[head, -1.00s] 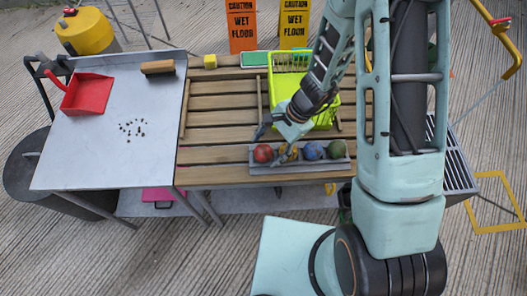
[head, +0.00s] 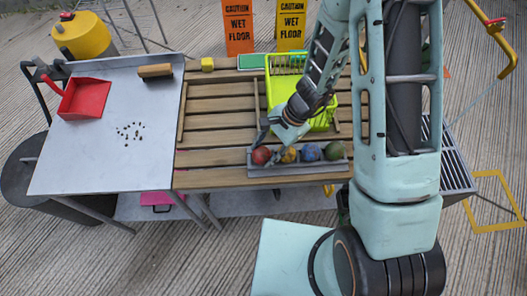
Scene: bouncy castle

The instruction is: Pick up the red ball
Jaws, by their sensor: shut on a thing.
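The red ball (head: 261,155) is at the left end of a grey tray (head: 300,169) on the wooden slatted table. The finger contact is small and partly hidden in the head view.
A yellow-green basket (head: 320,118) stands behind the tray, close to my arm. A white table (head: 95,160) at the left holds a red dustpan (head: 84,97), a brush (head: 155,71) and dark crumbs. Two wet-floor signs stand behind. The left slats are clear.

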